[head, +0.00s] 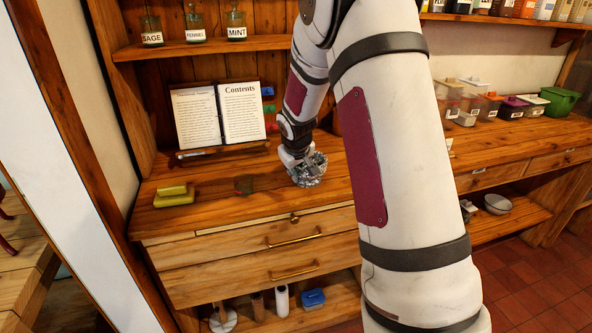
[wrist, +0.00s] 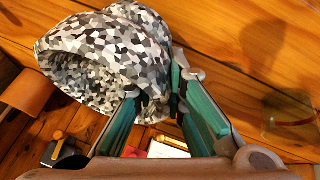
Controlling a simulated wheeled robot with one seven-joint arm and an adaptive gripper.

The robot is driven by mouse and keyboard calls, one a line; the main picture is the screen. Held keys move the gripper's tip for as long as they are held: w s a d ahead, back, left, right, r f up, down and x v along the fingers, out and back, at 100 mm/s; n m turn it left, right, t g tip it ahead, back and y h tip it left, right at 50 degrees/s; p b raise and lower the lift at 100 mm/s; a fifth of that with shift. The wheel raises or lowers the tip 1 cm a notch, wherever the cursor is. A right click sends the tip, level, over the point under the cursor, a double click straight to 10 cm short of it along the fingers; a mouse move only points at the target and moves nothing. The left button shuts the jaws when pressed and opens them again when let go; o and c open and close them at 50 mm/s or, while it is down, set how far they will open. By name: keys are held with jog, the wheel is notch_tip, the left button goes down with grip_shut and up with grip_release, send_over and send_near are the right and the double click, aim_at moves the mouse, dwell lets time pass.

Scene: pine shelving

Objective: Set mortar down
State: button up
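The mortar (head: 311,174) is a bowl with a grey, black and white mosaic pattern. In the head view it is at the front part of the wooden counter (head: 222,216), right of the open book. My gripper (head: 299,160) reaches down to it from above. In the wrist view the mortar (wrist: 100,50) fills the upper left, and its wall lies between my two teal fingers (wrist: 158,98), which are closed on it. I cannot tell whether its base touches the counter; the underside is hidden.
Labelled jars (head: 195,24) line the shelf above. Lidded containers (head: 513,108) stand at right. Drawers are below the counter.

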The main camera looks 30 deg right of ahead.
jog(key=shift+o, duration=1.4)
jog(key=shift+r, duration=0.15)
jog(key=shift+s+a+r, duration=0.1)
jog(key=shift+r, duration=0.25)
jog(key=s+a+r+y, duration=0.1)
jog(key=s+a+r, duration=0.5)
jog(key=s+r, duration=0.25)
jog(key=s+a+r, duration=0.6)
jog(key=s+r, duration=0.2)
jog(key=s, duration=0.2)
jog(key=s+a+y, duration=0.1)
jog(key=s+a, duration=0.3)
jog(key=s, duration=0.6)
jog(key=s+a+g+y, duration=0.1)
jog(key=s+a, duration=0.4)
jog(key=s, duration=0.4)
jog(key=shift+s+f+m+g+p, duration=0.25)
jog(key=shift+s+m+g+p, duration=0.1)
jog(key=shift+p, duration=0.1)
jog(key=shift+a, duration=0.1)
